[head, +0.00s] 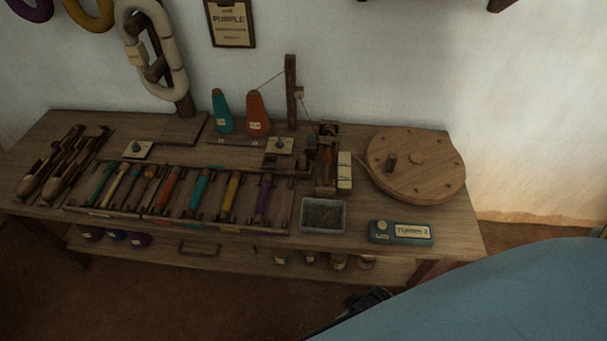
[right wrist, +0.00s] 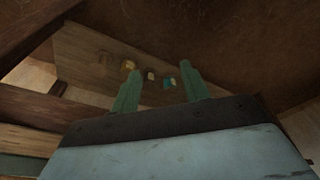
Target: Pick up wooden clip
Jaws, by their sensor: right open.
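I cannot make out a wooden clip for certain in either view; the small wooden parts on the bench are too small to tell apart. My right gripper (right wrist: 158,74) is open in the right wrist view, its two green fingers apart with nothing held between them. In the head view a dark part of it (head: 368,299) shows low in front of the bench (head: 455,228), beside my large blue arm link, which hides the lower right. My left gripper is not in view.
The bench holds a rack of coloured bobbins (head: 165,190), two cones (head: 257,114), a wooden wheel (head: 416,165), a grey tray (head: 323,229) and a teal box (head: 401,233). A lower shelf (head: 220,262) holds small items. Floor in front is clear at left.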

